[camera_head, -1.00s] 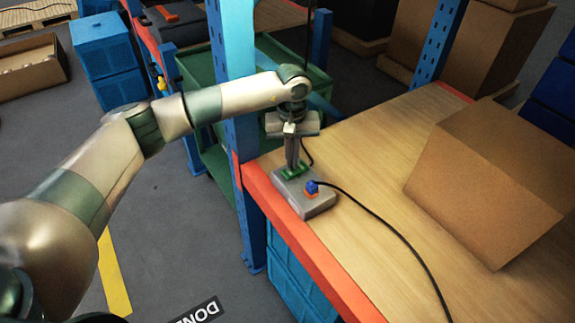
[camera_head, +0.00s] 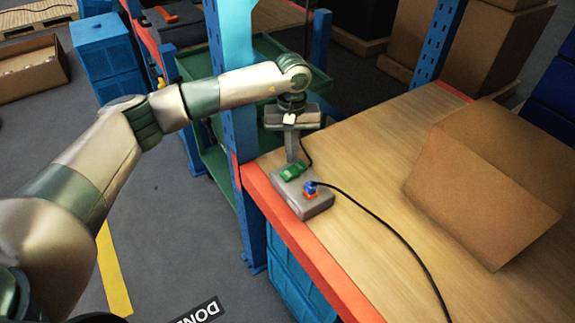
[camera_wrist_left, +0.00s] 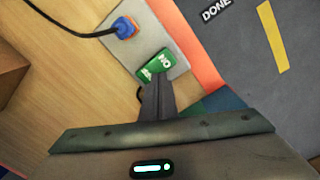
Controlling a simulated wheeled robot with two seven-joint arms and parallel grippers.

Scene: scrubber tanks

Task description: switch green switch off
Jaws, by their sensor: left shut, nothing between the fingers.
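A grey switch box (camera_head: 312,208) lies on the wooden shelf near its red front edge. The green switch (camera_head: 293,172) sits on the box; in the left wrist view the green switch (camera_wrist_left: 157,65) shows white "ON" lettering at one end, with its other end partly covered. A blue and orange plug (camera_head: 310,188) with a black cable sits beside it. My left gripper (camera_head: 291,158) is shut and empty, pointing down at the switch's far end. In the left wrist view its fingertips (camera_wrist_left: 157,78) overlap the switch edge; I cannot tell whether they touch. My right gripper is not in view.
A blue upright post (camera_head: 241,150) stands just left of the box. A large cardboard box (camera_head: 480,185) occupies the shelf's right side. The black cable (camera_head: 390,230) crosses the wood between them; the shelf around it is clear.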

